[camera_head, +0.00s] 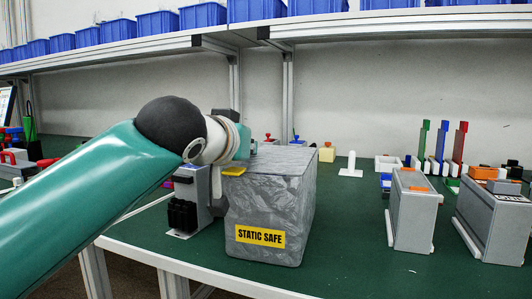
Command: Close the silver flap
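A silver, crinkled box-shaped bag (270,205) with a yellow "STATIC SAFE" label (261,236) stands upright near the front edge of the table. Its top surface (283,158), which looks like the silver flap, lies about flat across the top. My arm covers its left end, so I cannot tell whether it is fully down. My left arm comes in from the left, and its gripper (243,143) is at the bag's top left rear corner. Its fingers are mostly hidden, and I cannot tell whether they touch the bag. My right gripper is not in view.
A grey device with black parts (184,205) stands close left of the bag. Two grey units (412,215) (490,225) stand to the right, with green table (350,225) clear between. Small coloured parts are behind. A shelf with blue bins (204,15) runs above.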

